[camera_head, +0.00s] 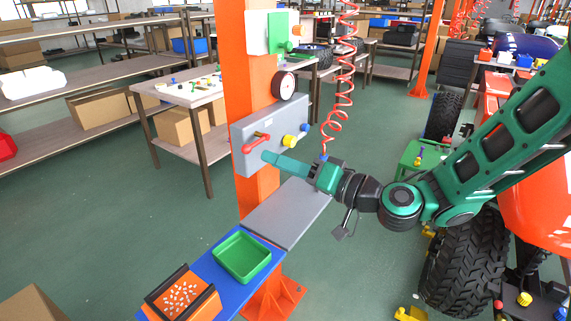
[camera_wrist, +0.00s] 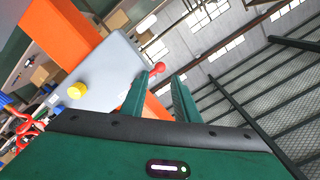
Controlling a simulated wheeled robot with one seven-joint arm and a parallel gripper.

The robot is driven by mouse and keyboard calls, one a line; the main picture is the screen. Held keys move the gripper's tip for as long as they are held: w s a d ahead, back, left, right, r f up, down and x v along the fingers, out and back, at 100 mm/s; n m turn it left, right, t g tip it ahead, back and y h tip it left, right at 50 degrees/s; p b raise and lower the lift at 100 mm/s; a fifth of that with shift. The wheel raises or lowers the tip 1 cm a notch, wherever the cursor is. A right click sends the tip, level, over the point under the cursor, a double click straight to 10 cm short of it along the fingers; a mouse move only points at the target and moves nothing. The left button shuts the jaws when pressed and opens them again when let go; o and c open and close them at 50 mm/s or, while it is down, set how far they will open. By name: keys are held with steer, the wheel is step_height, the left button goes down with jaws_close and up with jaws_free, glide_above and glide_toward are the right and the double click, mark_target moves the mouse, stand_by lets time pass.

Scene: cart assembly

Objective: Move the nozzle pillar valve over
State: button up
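A grey valve box (camera_head: 270,125) is mounted on the orange pillar. A red lever handle (camera_head: 256,141) sits on the left of its front face; it also shows in the wrist view as a red-tipped lever (camera_wrist: 158,69). A yellow knob (camera_head: 290,140) and a blue knob (camera_head: 304,128) are on the right of the box. My gripper (camera_head: 268,156) is in front of the box, its tips just below and right of the red lever. In the wrist view my gripper (camera_wrist: 159,78) is open and empty, with the lever just beyond the tips. Contact cannot be told.
The orange pillar (camera_head: 258,190) carries a gauge (camera_head: 284,86) and a green-fronted box (camera_head: 279,32) above. A grey shelf (camera_head: 288,212) lies below my gripper, beside a green tray (camera_head: 242,255) and an orange bin (camera_head: 181,292). A red coiled hose (camera_head: 339,95) hangs close behind my wrist.

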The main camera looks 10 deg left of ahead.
mark_target(253, 145)
steer(key=x, duration=0.7)
steer(key=shift+w+a, duration=0.1)
steer(key=shift+a, duration=0.05)
steer(key=c, duration=0.5)
steer(key=shift+o, duration=0.2)
steer(key=shift+w+f, duration=0.2)
steer(key=shift+f, duration=0.9)
steer(key=shift+c, duration=0.5)
steer(key=shift+w+f, duration=0.1)
steer(key=shift+c, duration=0.2)
steer(key=shift+w+d+f, duration=0.15)
steer(key=shift+w+f, duration=0.05)
steer(key=shift+f, duration=0.25)
steer(key=shift+w+d+f, duration=0.2)
steer(key=shift+f, duration=0.4)
